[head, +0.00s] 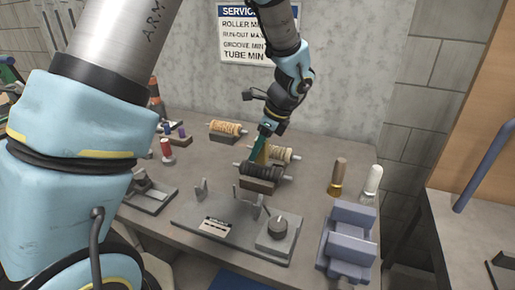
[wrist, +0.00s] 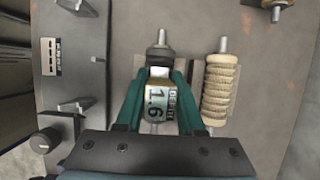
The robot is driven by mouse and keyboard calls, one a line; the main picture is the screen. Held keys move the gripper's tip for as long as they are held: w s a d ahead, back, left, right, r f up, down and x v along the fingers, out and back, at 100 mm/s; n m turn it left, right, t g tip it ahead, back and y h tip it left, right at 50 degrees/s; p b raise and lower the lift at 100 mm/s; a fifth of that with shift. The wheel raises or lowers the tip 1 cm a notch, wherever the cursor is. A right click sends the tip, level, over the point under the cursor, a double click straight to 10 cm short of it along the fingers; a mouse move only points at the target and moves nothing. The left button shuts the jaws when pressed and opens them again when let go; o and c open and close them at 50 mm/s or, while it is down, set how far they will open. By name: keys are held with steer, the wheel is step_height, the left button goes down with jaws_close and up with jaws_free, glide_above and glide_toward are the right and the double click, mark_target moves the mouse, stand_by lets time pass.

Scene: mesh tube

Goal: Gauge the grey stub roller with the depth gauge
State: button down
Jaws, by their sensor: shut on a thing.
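My gripper (head: 262,150) is shut on the depth gauge (wrist: 158,102), a yellowish block whose display seems to read 1.6. In the wrist view, the teal fingers (wrist: 163,78) hold it on both sides. The gauge (head: 262,156) sits over the dark grey roller (head: 268,170), which lies on a brown cradle block (head: 258,184). The gauge appears to be at the roller's surface; contact cannot be told for sure.
A cream ribbed roller (wrist: 221,90) lies close beside the dark one. A tan roller (head: 226,128) lies farther back. A grey fixture with a knob (head: 277,228) and uprights stands in front. Blue-grey blocks (head: 347,240) and two handled tools (head: 338,178) stand right.

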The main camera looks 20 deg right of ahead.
steer(key=shift+r+p, duration=3.2)
steer(key=shift+r, duration=0.35)
steer(key=shift+f, duration=0.1)
